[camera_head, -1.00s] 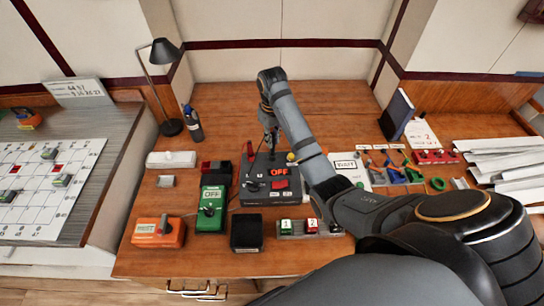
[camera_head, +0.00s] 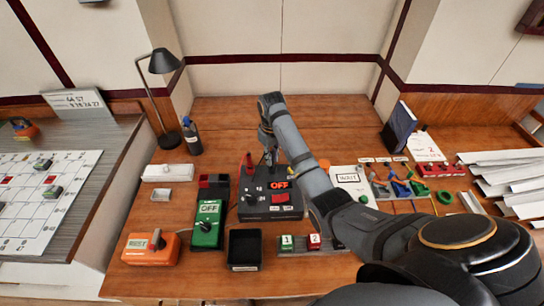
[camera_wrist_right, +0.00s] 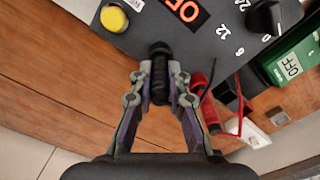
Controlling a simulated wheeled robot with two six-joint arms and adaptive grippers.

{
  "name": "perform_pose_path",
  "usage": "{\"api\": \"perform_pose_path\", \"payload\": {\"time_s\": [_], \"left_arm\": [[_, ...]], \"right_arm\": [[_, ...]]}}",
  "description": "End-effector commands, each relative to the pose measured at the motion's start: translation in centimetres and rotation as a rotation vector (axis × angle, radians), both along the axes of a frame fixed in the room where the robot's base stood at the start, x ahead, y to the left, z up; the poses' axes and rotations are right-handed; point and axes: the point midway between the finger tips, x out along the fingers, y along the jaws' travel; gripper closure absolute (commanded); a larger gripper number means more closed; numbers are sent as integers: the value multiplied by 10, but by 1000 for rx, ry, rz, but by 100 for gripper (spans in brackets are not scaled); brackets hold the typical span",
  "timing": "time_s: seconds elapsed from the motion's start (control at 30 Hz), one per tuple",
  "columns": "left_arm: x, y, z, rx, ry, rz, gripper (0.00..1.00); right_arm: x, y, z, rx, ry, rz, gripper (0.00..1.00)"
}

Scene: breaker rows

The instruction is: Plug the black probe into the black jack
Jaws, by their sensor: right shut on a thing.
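My right gripper (camera_head: 268,150) is at the back edge of the dark meter box (camera_head: 254,212), pointing down. In the right wrist view its fingers (camera_wrist_right: 160,78) are shut on the black probe (camera_wrist_right: 160,58). The probe's far end is at the edge of the box. The black jack is not visible; whether the probe tip is in it or only near it, I cannot tell. A red probe (camera_wrist_right: 208,115) with a cable stands beside the right finger, and also shows in the head view (camera_head: 248,162). My left gripper is not in view.
The meter box has a lit OFF display (camera_head: 279,185), a dial and a yellow button (camera_wrist_right: 115,19). A green OFF unit (camera_head: 207,226), an orange tester (camera_head: 152,248) and a black tray (camera_head: 245,265) stand in front and left.

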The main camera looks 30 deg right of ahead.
Motion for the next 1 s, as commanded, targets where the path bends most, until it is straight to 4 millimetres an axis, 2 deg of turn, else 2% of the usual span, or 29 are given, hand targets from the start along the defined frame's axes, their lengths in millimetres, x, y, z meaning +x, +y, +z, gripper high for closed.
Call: {"api": "perform_pose_path", "payload": {"time_s": [0.03,0.2,0.53,0.7,0.8,1.0], "left_arm": [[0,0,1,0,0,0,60],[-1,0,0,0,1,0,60],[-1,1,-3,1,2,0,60],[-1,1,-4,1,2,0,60],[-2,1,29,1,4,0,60],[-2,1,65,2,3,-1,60]], "right_arm": [[0,0,-1,0,1,0,82],[0,0,-1,0,0,0,62],[0,0,3,-1,-2,0,62],[1,0,35,-1,-6,0,62],[0,0,75,-1,-2,0,62],[-1,0,110,0,1,0,62]]}}
